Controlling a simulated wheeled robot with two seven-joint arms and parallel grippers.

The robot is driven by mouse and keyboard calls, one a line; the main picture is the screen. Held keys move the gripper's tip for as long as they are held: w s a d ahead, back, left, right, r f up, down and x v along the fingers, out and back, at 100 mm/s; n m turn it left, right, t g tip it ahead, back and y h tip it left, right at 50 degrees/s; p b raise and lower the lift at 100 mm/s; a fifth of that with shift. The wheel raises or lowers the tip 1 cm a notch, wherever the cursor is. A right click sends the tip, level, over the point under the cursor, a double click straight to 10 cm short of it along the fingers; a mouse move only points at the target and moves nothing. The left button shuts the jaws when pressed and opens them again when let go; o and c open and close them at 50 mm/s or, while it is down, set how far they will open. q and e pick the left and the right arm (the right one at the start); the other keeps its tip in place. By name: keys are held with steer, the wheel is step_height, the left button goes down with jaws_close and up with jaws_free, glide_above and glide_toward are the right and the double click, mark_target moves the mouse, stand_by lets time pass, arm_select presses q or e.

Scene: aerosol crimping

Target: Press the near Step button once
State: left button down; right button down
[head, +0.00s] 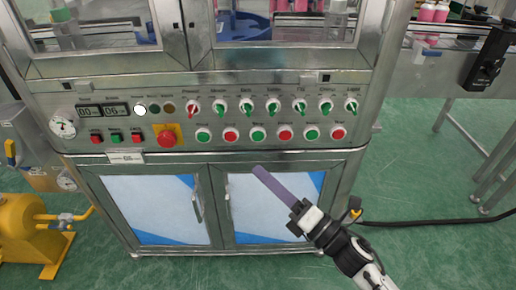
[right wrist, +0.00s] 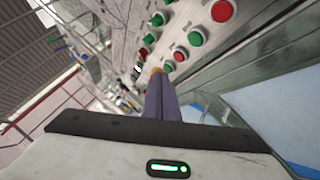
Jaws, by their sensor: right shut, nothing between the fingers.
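The steel machine's control panel (head: 225,115) carries a lower row of alternating green and red push buttons. Among them are a green button (head: 258,134) and a red one (head: 285,133); their labels are too small for me to tell which is Step. My right gripper (head: 257,170) has its long purple fingers closed together with nothing between them, pointing up toward the panel. In the head view its tips appear below the lower button row, and I see no contact. In the right wrist view the fingertips (right wrist: 157,74) appear beside a red button (right wrist: 179,56). My left gripper is out of view.
A row of selector switches (head: 273,106) sits above the buttons. A red emergency stop (head: 166,138) is at the panel's left. Cabinet doors with handles (head: 196,205) are below. A yellow tank (head: 22,222) stands at left; a black cable (head: 440,222) lies on the green floor.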

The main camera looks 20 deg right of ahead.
steer(key=shift+r, duration=0.15)
steer(key=b, duration=0.2)
glide_toward(258, 136)
steer(key=w+a+r, duration=0.1)
steer(key=w+a, duration=0.3)
steer(key=a, duration=0.1)
steer(key=shift+s+d+r, duration=0.1)
steer(key=shift+d+r, duration=0.1)
stand_by(1.4)
stand_by(0.4)
steer(key=shift+w+d, duration=0.15)
steer(key=shift+w, duration=0.25)
